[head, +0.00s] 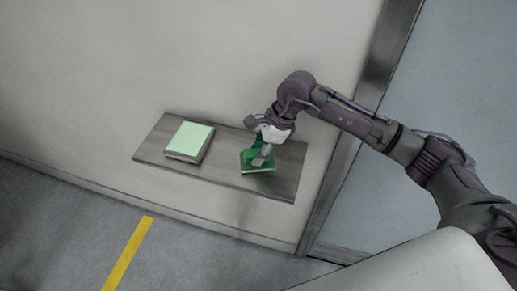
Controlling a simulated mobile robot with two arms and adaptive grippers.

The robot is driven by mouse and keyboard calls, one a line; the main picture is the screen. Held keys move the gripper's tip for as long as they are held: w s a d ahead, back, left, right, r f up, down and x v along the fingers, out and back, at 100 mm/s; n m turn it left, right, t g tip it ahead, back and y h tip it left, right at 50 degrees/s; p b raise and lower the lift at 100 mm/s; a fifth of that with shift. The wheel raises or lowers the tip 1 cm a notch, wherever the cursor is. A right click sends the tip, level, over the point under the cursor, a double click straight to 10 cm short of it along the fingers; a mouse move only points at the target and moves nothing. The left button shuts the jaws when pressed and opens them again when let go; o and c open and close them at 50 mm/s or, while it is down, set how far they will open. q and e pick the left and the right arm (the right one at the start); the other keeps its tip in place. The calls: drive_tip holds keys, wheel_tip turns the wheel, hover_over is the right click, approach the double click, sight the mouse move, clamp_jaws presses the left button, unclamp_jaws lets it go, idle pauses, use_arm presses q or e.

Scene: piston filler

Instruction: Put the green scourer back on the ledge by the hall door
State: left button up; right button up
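The green scourer (250,167) is a flat, dark green pad. It appears to lie on the grey ledge (222,162) on the wall, towards the ledge's right end. My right gripper (263,156) points down over the scourer, with its fingertips at or just above the pad's top. The gripper covers the back part of the pad. I cannot tell whether the fingers are shut on it or apart. My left gripper is not in view.
A pale green block (190,139) with a darker lower edge lies on the ledge's left part, apart from the scourer. A door frame (357,145) stands right of the ledge. A yellow stripe (127,254) marks the grey floor. The ledge between block and scourer is bare.

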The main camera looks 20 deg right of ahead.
drive_tip(key=shift+o, duration=1.1)
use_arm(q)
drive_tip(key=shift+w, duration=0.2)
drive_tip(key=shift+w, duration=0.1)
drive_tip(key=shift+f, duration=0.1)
use_arm(e)
drive_tip(key=shift+d+r, duration=0.1)
drive_tip(key=shift+d+r+b, duration=0.2)
drive_tip(key=shift+r+b, duration=0.15)
drive_tip(key=shift+b, duration=0.05)
use_arm(q)
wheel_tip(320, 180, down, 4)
drive_tip(key=b, duration=0.4)
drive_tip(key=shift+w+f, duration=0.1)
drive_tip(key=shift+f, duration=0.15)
use_arm(e)
drive_tip(key=w+v, duration=0.1)
drive_tip(key=v, duration=1)
drive_tip(key=shift+s, duration=0.5)
